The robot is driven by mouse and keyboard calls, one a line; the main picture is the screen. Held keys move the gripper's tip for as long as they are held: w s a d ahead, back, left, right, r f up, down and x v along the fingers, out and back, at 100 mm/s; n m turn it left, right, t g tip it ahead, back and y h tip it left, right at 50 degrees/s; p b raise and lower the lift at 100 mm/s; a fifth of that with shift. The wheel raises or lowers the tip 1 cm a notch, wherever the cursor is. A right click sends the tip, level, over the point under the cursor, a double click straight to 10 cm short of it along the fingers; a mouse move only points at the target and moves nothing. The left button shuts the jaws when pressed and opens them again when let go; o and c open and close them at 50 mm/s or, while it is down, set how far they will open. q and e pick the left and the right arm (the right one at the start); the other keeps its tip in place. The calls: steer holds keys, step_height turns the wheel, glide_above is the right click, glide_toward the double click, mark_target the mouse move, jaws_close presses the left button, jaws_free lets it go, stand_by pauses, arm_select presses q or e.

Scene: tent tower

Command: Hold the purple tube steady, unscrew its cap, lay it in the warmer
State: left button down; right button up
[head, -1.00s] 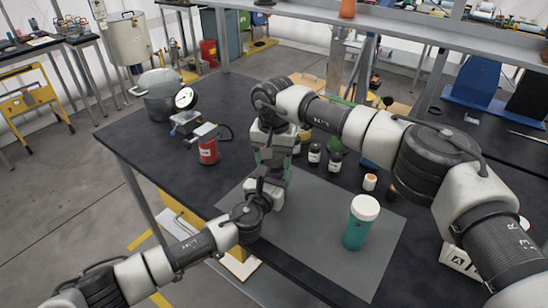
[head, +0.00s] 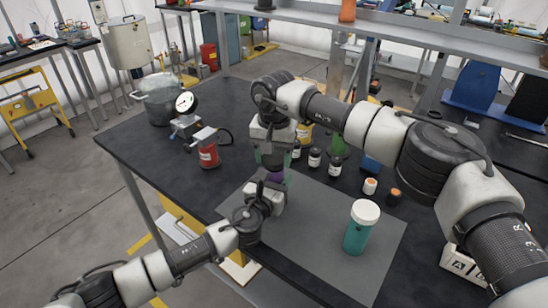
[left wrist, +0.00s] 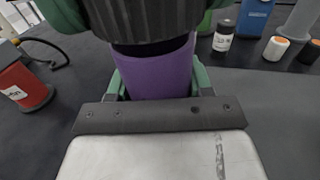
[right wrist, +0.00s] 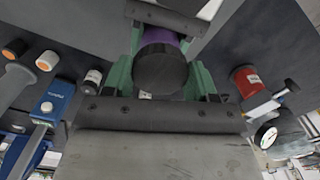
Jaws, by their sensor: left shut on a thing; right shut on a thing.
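The purple tube (head: 277,174) stands upright over the grey mat (head: 330,225), mostly covered by my grippers. My left gripper (head: 273,186) is shut on its body from the near left; the purple wall shows between the green fingers in the left wrist view (left wrist: 160,75). My right gripper (head: 273,158) is above, shut on the dark cap. The dark cap (right wrist: 160,70) shows between its fingers in the right wrist view, and its ribbed side (left wrist: 150,22) in the left wrist view. I cannot tell whether the cap is still threaded, nor which object is the warmer.
A teal bottle with a white lid (head: 360,228) stands on the mat at right. Several small dark bottles (head: 315,158) stand behind. A red canister (head: 208,154), a round gauge (head: 186,102) and a grey pot (head: 158,98) stand left. Bare mat lies between tube and teal bottle.

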mark_target(274, 157)
steer(key=shift+r, duration=2.05)
arm_select(q)
steer(key=shift+c, duration=1.8)
jaws_free()
